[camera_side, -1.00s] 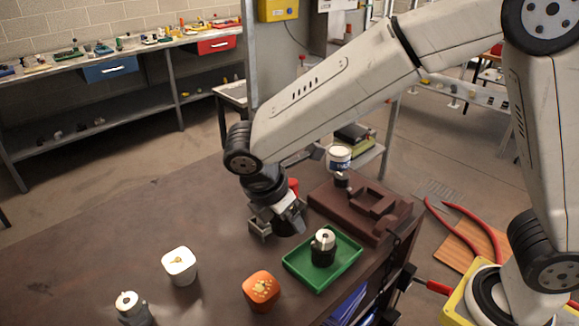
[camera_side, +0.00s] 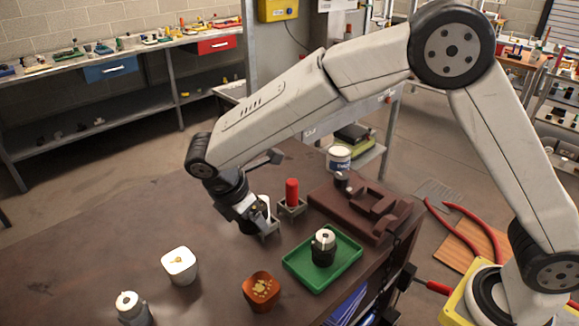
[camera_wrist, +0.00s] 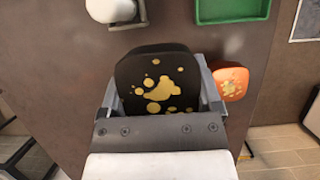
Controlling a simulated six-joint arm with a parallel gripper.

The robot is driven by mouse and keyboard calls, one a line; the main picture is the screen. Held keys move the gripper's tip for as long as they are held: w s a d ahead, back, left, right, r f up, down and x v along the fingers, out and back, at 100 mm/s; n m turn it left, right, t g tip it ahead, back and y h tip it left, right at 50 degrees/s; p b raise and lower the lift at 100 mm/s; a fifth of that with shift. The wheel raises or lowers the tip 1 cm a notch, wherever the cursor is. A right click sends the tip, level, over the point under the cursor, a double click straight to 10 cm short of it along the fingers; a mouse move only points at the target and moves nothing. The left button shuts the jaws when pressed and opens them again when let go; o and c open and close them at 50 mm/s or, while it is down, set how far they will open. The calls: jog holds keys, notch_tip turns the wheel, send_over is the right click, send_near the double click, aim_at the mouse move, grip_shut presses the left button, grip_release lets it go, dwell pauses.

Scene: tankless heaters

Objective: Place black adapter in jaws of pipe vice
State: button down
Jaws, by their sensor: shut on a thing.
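In the side view my gripper (camera_side: 258,218) is low over the brown table, left of the green tray. In the wrist view the black adapter (camera_wrist: 158,82), a rounded dark block with gold-yellow blotches, sits between my two grey fingers (camera_wrist: 160,98). My gripper is shut on it. In the side view the adapter is hard to tell from the dark wrist. A grey holder (camera_side: 291,209) with a red cylinder (camera_side: 291,190) stands behind the gripper to the right. A brown block fixture (camera_side: 375,203) lies farther right. I cannot tell which is the pipe vice.
A green tray (camera_side: 297,260) holds a black part with a white top (camera_side: 323,240). An orange piece (camera_side: 261,291) and a white piece (camera_side: 179,264) stand in front. A grey-and-white part (camera_side: 130,305) stands front left. The table's left side is clear.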

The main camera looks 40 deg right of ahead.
send_over(237, 244)
jog(key=a, duration=0.1)
jog(key=shift+s+a+f, duration=0.1)
jog(key=shift+a+f, duration=0.05)
jog(key=shift+f, duration=2.8)
jog(key=shift+w+a+f, duration=0.1)
jog(key=shift+w+f, duration=0.15)
jog(key=shift+f, duration=1.6)
jog(key=shift+f, duration=0.15)
grip_release()
jog(key=v, duration=1.2)
